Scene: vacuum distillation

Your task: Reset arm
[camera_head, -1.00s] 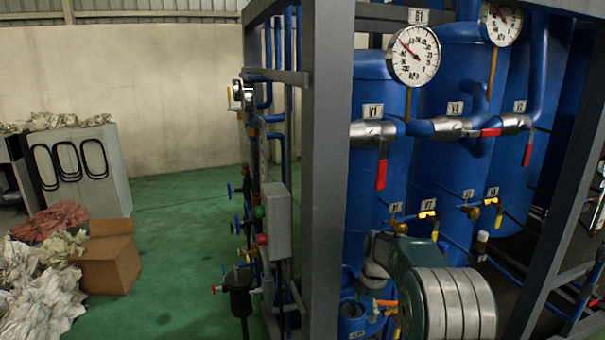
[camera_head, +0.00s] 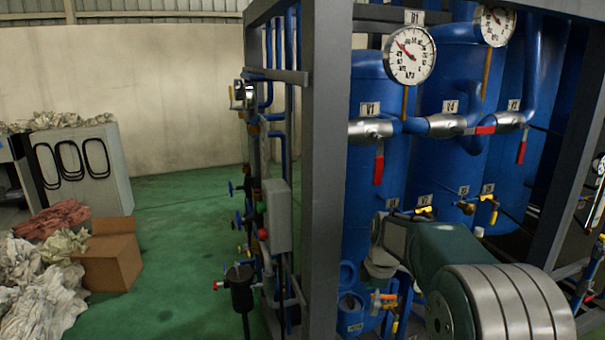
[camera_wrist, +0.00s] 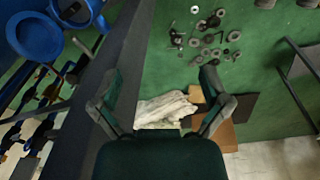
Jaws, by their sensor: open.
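My gripper (camera_wrist: 160,75) is open and empty in the wrist view, its two dark green fingers spread apart. Between and beyond the fingers are the green floor, a crumpled white cloth (camera_wrist: 163,108) and a brown box, all some way off. In the head view my green arm, with its ridged silver joint, fills the lower right in front of the blue tanks (camera_head: 450,160). My gripper cannot be made out in that view.
A grey frame post (camera_head: 326,150) stands left of my arm; the frame also runs close to the left finger in the wrist view. Valves and a pressure gauge (camera_head: 409,55) are behind the arm. A cardboard box (camera_head: 108,262) and open green floor (camera_head: 180,230) lie left.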

